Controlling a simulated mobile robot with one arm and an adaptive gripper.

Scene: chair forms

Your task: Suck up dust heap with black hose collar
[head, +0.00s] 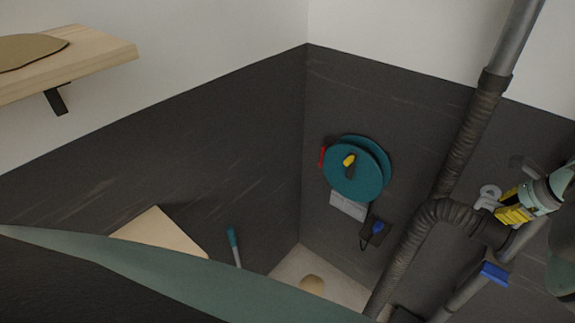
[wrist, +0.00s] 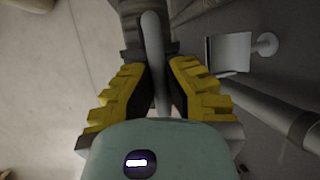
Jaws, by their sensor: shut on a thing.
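The black hose collar (head: 492,233) is at the end of the dark ribbed hose (head: 405,245), at right in the head view. My gripper (head: 507,207), with yellow fingers, is just above it. In the wrist view my gripper (wrist: 158,88) is shut on a grey bar-like grip (wrist: 152,45), which runs up to the dark collar (wrist: 131,14). The collar's mouth is hidden.
A teal reel (head: 355,170) hangs on the dark wall. A grey pipe (head: 462,297) with a blue tab (head: 494,274) runs below the collar. A teal-tipped handle (head: 233,245) and a wooden panel (head: 160,232) stand at left. A wooden shelf (head: 110,58) is at upper left.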

